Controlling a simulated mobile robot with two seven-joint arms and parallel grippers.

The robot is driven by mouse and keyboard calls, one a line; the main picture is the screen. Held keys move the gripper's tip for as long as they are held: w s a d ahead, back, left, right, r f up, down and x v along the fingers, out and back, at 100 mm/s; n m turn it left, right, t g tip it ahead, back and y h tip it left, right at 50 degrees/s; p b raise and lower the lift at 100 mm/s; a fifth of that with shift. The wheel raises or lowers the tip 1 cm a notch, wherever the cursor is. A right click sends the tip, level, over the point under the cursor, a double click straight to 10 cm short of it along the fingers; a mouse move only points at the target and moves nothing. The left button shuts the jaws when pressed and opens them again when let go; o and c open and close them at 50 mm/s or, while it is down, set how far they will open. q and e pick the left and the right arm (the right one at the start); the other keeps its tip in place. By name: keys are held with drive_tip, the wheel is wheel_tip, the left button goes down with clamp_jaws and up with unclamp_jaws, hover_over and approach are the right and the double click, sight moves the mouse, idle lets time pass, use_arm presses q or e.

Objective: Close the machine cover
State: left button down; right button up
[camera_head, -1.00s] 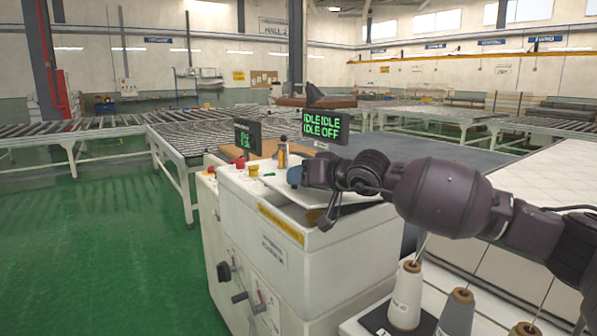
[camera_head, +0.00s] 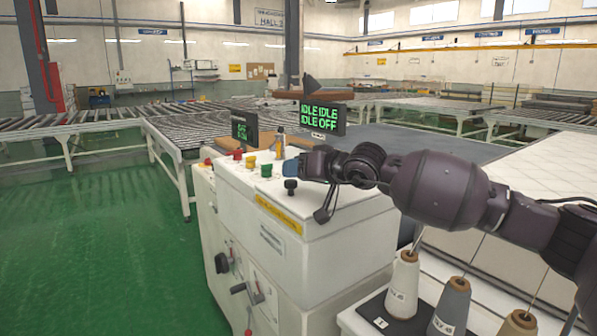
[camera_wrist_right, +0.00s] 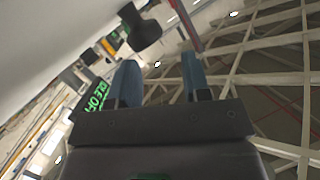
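The white machine (camera_head: 300,262) stands in the middle of the head view. Its cover (camera_head: 318,205) lies flat across the top, with no gap visible on the side I see. A black knob (camera_head: 290,186) stands up from the cover. My right gripper (camera_head: 291,166) is just above and beyond the knob, with blue fingertips. In the right wrist view the two blue fingers (camera_wrist_right: 158,80) are apart with nothing between them, and the black knob (camera_wrist_right: 141,30) is beyond their tips, near the left finger. My left gripper is not in view.
Two green-text displays (camera_head: 321,118) and several coloured buttons (camera_head: 251,162) are at the machine's far edge. Thread cones (camera_head: 403,285) stand at the front right. A white quilted mattress (camera_head: 540,170) lies at right. Green floor (camera_head: 85,250) is clear at left.

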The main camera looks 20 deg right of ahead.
drive_tip(key=v, duration=1)
drive_tip(key=shift+s+d+p, duration=0.15)
drive_tip(key=shift+s+p, duration=0.15)
drive_tip(key=shift+p, duration=0.15)
drive_tip(key=shift+r, duration=0.1)
